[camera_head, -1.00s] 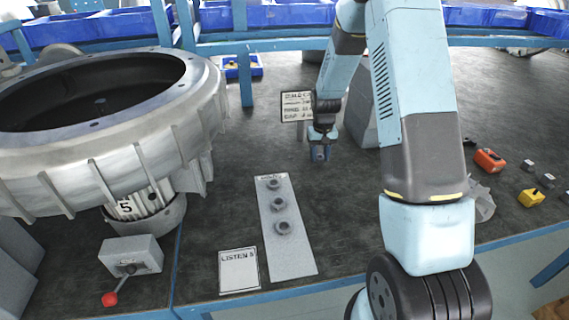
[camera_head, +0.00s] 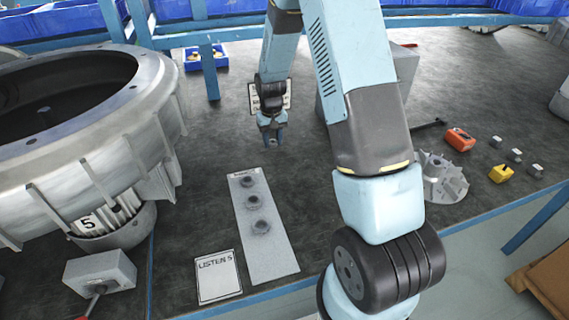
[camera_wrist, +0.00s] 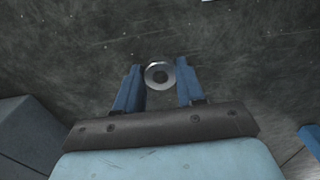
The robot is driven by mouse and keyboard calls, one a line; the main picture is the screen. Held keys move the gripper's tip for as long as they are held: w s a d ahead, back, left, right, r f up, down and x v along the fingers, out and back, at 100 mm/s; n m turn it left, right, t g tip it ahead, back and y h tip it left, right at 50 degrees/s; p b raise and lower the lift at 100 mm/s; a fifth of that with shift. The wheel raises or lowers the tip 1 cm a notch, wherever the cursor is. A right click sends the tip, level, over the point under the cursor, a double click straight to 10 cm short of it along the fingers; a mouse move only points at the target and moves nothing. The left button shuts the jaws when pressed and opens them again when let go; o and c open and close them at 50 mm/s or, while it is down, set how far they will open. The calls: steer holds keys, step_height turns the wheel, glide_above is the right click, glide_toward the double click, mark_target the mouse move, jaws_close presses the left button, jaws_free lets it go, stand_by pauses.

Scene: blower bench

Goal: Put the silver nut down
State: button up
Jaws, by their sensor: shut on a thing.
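The silver nut (camera_wrist: 160,75) is a small bright ring with a dark hole, seen between the two blue fingertips of my gripper (camera_wrist: 160,86) in the wrist view. My gripper is shut on it, above the dark bench top. In the head view my gripper (camera_head: 273,140) points down, behind the far end of a grey strip plate (camera_head: 276,258). The nut is too small to make out clearly there. The gap between nut and bench cannot be judged.
The strip carries several dark round pieces (camera_head: 254,202). A "LISTEN 5" card (camera_head: 218,276) lies beside it. A large grey blower housing (camera_head: 110,150) stands left.

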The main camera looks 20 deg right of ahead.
steer(key=s+a+r, duration=0.9)
steer(key=s+a, duration=0.1)
steer(key=s, duration=0.4)
glide_above(281, 164)
step_height(281, 164, down, 10)
steer(key=shift+w+a+r, duration=0.1)
steer(key=shift+w+r, duration=0.05)
steer(key=shift+r, duration=0.1)
steer(key=shift+f, duration=1.6)
steer(key=shift+f, duration=0.25)
steer(key=shift+f, duration=0.3)
